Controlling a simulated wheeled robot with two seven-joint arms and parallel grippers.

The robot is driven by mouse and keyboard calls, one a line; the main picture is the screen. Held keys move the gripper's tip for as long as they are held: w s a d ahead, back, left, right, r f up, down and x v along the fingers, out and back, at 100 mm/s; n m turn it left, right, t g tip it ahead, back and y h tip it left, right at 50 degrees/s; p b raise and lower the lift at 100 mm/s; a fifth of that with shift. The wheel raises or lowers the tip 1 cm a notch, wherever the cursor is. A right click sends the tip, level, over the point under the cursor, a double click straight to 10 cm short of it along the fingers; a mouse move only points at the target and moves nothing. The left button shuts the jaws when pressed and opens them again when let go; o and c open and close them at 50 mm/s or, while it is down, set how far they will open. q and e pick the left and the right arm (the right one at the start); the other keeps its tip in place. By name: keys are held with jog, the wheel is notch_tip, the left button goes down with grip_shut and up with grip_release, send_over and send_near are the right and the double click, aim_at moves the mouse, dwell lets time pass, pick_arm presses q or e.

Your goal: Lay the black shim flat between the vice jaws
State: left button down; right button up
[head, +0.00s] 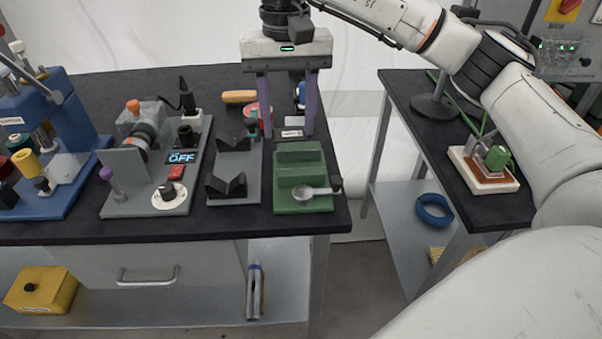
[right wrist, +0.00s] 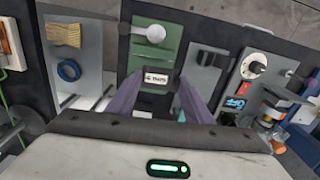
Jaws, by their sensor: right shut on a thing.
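My right gripper (head: 288,135) hangs over the back of the bench, fingers pointing down. It is shut on the black shim (head: 281,133), which bears a white label and spans the gap between the purple fingertips. The shim also shows in the right wrist view (right wrist: 157,86). The green vice (head: 290,203) stands on the bench just in front of the gripper, nearer the front edge, and shows beyond the fingertips in the right wrist view (right wrist: 171,55). The shim is apart from the vice jaws. My left gripper is not in view.
An orange-handled tool (head: 239,97) lies behind. A gap separates the right table (head: 400,90).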

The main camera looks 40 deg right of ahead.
aim_at(300, 130)
jog(key=shift+d+f+m, duration=0.1)
jog(key=shift+d+m, duration=0.2)
jog(key=shift+d, duration=0.95)
notch_tip(300, 130, down, 4)
jog(key=shift+f, duration=2.6)
jog(key=o, duration=1.1)
notch_tip(300, 130, up, 12)
jog(key=shift+r, duration=0.15)
